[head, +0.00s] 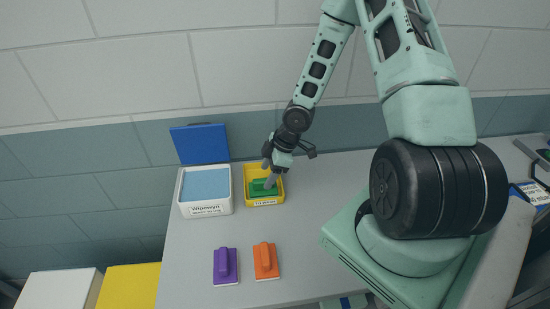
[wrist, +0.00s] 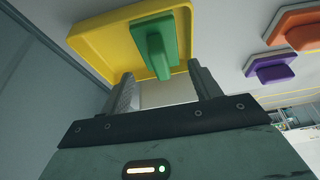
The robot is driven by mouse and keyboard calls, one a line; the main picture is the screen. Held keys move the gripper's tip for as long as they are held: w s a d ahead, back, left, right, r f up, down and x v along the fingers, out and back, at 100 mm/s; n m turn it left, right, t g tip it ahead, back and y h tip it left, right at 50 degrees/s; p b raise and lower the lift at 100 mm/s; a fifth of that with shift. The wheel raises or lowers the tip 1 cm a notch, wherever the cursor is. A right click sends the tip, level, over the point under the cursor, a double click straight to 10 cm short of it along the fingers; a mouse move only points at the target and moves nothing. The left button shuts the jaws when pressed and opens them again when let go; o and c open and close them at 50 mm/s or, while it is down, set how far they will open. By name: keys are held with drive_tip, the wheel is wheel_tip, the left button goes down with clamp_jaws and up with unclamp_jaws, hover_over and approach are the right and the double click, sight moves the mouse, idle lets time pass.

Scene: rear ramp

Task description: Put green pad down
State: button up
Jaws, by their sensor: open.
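The green pad (head: 258,188) lies in the yellow tray (head: 278,197), with its handle up. In the wrist view the green pad (wrist: 156,44) sits inside the yellow tray (wrist: 95,45), beyond my fingertips. My gripper (head: 270,172) is over the tray, just above the pad, and part of the pad is hidden behind it in the head view. In the wrist view my gripper (wrist: 160,78) has its two fingers apart with nothing between them. The pad's handle points toward the gap, and I cannot tell whether a finger touches it.
A white box (head: 206,211) with a raised blue lid (head: 200,143) stands left of the tray. A purple pad (head: 225,266) and an orange pad (head: 266,261) lie nearer on the grey table. The table between them and the tray is clear.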

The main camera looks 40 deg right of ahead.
drive_tip(key=p+v, duration=0.2)
drive_tip(key=v, duration=0.4)
drive_tip(key=s+a+r+m+g+h, duration=0.2)
drive_tip(key=s+a+r+h, duration=0.25)
drive_tip(key=a+r, duration=0.9)
drive_tip(key=s+a+r, duration=0.3)
drive_tip(key=s+a, duration=0.3)
drive_tip(key=s, duration=0.1)
drive_tip(key=s+a+r+m+y, duration=0.1)
drive_tip(key=s+a+r, duration=0.3)
drive_tip(key=s+a, duration=0.2)
drive_tip(key=shift+s+a+r+m+g, duration=0.2)
drive_tip(key=shift+s+a+m+g, duration=0.15)
drive_tip(key=shift+s, duration=0.7)
drive_tip(key=shift+f, duration=0.1)
wheel_tip(320, 180, down, 12)
drive_tip(key=b, duration=1.2)
